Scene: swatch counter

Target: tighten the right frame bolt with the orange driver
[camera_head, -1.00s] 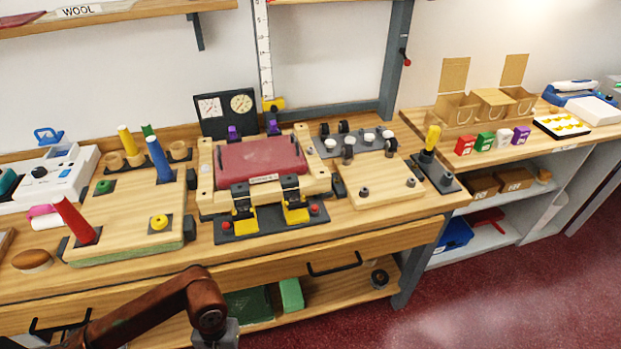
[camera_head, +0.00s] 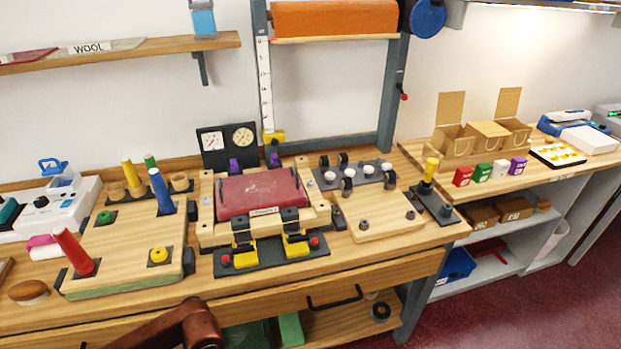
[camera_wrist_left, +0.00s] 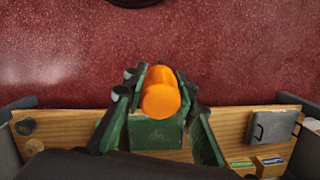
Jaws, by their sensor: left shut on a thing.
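The orange driver (camera_wrist_left: 162,95) shows end-on in the left wrist view as an orange cylinder. My left gripper (camera_wrist_left: 160,85) has its dark fingers on either side of it and is shut on it. The driver's tip is hidden. In the head view only a rust-brown link of my left arm shows at the bottom edge. A pale wooden board (camera_head: 375,232) right of the red panel carries two dark bolt-like heads, a left one (camera_head: 364,225) and a right one (camera_head: 409,214). I cannot tell which is the named frame bolt. My right gripper is in neither view.
A clamped red panel (camera_head: 262,193) sits left of the board. A yellow-handled tool (camera_head: 430,168) stands on a dark plate at right. A drawer handle (camera_head: 335,298) juts from the bench front.

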